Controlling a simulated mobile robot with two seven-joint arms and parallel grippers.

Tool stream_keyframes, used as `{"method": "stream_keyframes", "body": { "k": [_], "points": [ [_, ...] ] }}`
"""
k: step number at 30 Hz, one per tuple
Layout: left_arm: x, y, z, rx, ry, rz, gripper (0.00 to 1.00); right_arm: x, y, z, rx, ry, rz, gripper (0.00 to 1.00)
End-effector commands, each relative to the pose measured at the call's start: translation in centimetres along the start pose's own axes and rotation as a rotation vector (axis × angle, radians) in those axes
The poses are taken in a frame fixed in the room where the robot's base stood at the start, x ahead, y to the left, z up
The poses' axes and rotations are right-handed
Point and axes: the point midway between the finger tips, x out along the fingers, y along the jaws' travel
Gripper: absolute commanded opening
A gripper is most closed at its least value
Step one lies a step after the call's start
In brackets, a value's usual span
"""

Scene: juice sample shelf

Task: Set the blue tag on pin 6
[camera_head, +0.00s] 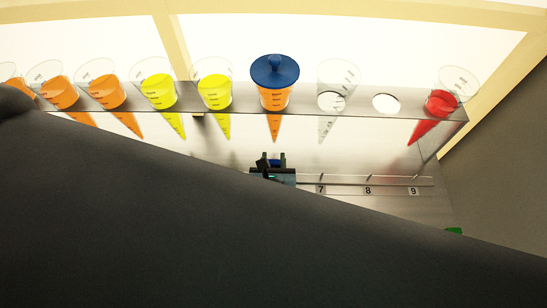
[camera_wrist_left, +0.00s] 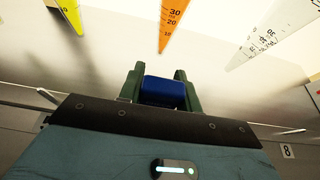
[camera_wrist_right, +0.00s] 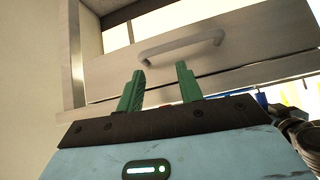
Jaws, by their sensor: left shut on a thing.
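The blue tag (camera_wrist_left: 165,92) is between the green fingers of my left gripper (camera_wrist_left: 160,88), which is shut on it. In the head view the left gripper (camera_head: 271,162) is at the pin rail (camera_head: 345,179), just left of the label 7 (camera_head: 321,190). Pin 6 and its label are hidden behind the gripper, so I cannot tell whether the tag touches the pin. An orange cone with a blue lid (camera_head: 275,70) hangs straight above. My right gripper (camera_wrist_right: 160,85) is open and empty in front of a drawer or door with a curved handle (camera_wrist_right: 180,45).
A metal shelf (camera_head: 355,107) holds several cones: orange, yellow, a clear one (camera_head: 338,90) and a red one (camera_head: 438,105). One hole (camera_head: 386,103) is empty. Labels 8 (camera_head: 368,190) and 9 (camera_head: 413,191) show bare pins. My dark arm covers the lower head view.

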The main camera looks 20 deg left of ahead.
Motion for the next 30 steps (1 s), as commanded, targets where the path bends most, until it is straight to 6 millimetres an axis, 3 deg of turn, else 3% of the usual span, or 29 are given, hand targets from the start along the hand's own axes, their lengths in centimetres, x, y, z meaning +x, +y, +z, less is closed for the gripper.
{"method": "stream_keyframes", "body": {
  "k": [13, 14, 19, 30],
  "points": [
    [0.22, -0.03, -0.52, 0.0, 0.0, -0.001, 0.12, 0.04, 0.14, 0.43, -0.006, -0.008, -0.001, 0.36],
    [0.22, -0.03, -0.51, 0.0, 0.0, -0.001, 0.35, 0.04, 0.13, 0.43, -0.006, -0.008, -0.001, 0.36],
    [0.21, -0.03, -0.5, 0.0, 0.0, -0.001, 0.57, 0.04, 0.13, 0.42, -0.006, -0.008, -0.001, 0.36],
    [0.21, -0.02, -0.53, 0.0, 0.0, -0.001, 0.59, 0.09, -0.12, 0.34, 0.006, -0.006, 0.0, 0.36]
  ]
}}
